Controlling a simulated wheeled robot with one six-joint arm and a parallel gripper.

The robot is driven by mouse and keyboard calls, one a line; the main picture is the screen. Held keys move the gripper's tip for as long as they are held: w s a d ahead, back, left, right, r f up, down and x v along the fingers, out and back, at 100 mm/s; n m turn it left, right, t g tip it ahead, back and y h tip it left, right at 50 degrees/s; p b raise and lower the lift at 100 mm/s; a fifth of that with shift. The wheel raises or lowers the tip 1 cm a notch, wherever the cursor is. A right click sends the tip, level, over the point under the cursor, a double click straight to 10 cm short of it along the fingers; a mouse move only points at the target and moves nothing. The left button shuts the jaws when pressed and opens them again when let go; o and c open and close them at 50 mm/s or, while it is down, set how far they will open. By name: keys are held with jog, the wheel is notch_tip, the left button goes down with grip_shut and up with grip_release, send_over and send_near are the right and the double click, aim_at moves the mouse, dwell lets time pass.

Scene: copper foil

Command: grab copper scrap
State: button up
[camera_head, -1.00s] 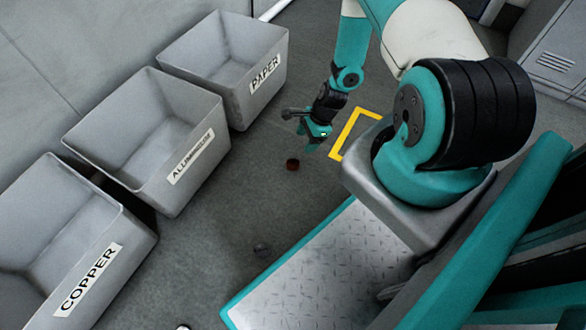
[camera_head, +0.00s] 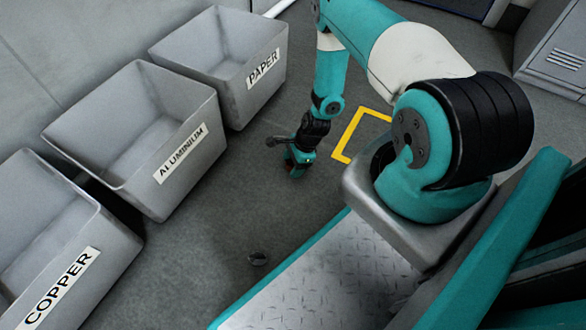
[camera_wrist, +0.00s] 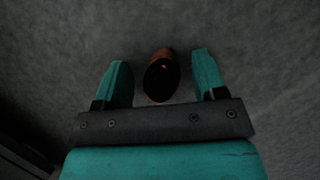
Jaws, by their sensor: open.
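In the wrist view a small copper scrap piece (camera_wrist: 161,77), a rolled, cup-like shape with a dark hollow end, lies on the grey floor. My gripper (camera_wrist: 160,70) is open, with one teal finger on each side of the copper piece and a gap to each. I cannot tell how high the fingertips are above the floor. In the head view my gripper (camera_head: 297,172) points down close to the floor and hides the copper piece. The copper bin (camera_head: 62,270), grey and labelled COPPER, stands at the lower left, and its visible inside looks empty.
The aluminium bin (camera_head: 190,175) and paper bin (camera_head: 235,100) stand in a row beyond the copper bin. A small dark object (camera_head: 258,259) lies on the floor near my base. A yellow floor marking (camera_head: 345,140) is right of my gripper. Floor between bins and base is mostly clear.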

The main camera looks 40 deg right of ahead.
jog(key=shift+r, duration=0.1)
jog(key=shift+c, duration=0.2)
jog(key=c, duration=1)
jog(key=shift+o, duration=0.2)
